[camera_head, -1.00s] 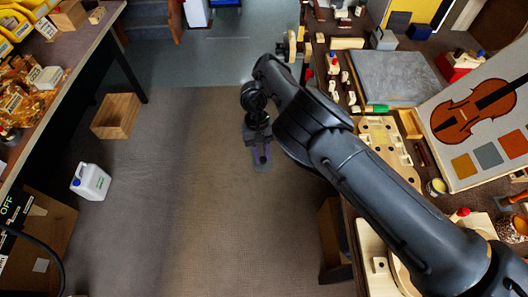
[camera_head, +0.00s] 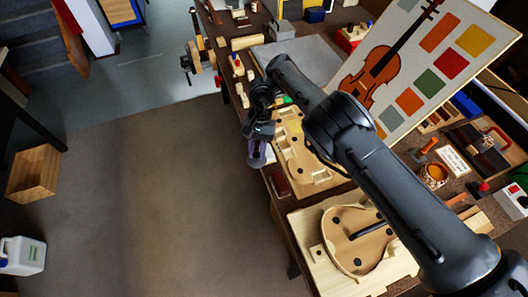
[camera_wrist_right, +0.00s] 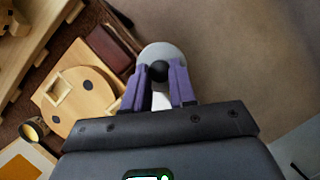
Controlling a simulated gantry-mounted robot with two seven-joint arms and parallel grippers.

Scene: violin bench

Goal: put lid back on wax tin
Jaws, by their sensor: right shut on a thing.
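My right gripper (camera_head: 258,154) hangs over the floor just left of the bench edge. In the right wrist view its purple fingers (camera_wrist_right: 159,75) are shut on the black knob of a pale round lid (camera_wrist_right: 163,53). The wax tin (camera_wrist_right: 35,129), small, round and open with yellow wax inside, stands on the bench at the left of that view, apart from the lid. I cannot make the tin out in the head view, where my right arm covers part of the bench. My left gripper is not in view.
The bench (camera_head: 276,206) carries a wooden violin mould (camera_head: 296,155), a violin body in a wooden form (camera_head: 335,225), and a leaning violin chart (camera_head: 425,60). Several tools lie at the right. A wooden crate (camera_head: 33,172) and a white jug (camera_head: 22,254) stand on the open floor.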

